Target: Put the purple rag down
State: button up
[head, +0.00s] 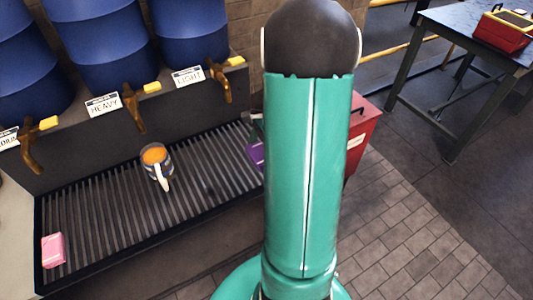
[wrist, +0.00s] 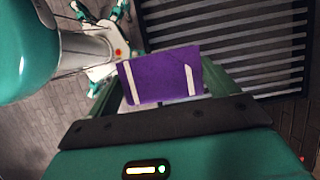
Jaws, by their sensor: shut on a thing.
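The purple rag (wrist: 160,68) is a flat purple piece in the middle of the wrist view, between the green fingers of my gripper (wrist: 161,84). My gripper is shut on it. In the head view a small part of the rag (head: 256,155) shows just left of my green arm, near the right end of the slatted grate. My arm hides the rest of the rag and most of my gripper there. I cannot tell whether the rag touches anything below it.
The slatted grate (head: 100,208) holds a mug (head: 155,158) with orange contents and a pink block (head: 53,250). Brass taps (head: 133,108) project above it from blue barrels (head: 103,45). A red bin (head: 364,125) stands behind my arm. A table (head: 460,35) carries a red box (head: 500,32).

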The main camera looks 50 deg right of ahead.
jog(key=w+d+f, duration=0.1)
jog(key=d+f, duration=0.1)
jog(key=w+d+f, duration=0.1)
jog(key=d+f, duration=0.1)
jog(key=w+d+f, duration=0.2)
jog(key=shift+w+d+f, duration=0.1)
jog(key=shift+d+f, duration=0.05)
jog(key=shift+f, duration=0.2)
jog(key=shift+w+d+f, duration=0.15)
jog(key=shift+d+f, duration=0.2)
jog(key=shift+f, duration=1.55)
jog(key=o, duration=0.9)
jog(key=shift+f, duration=0.15)
jog(key=shift+c, duration=0.2)
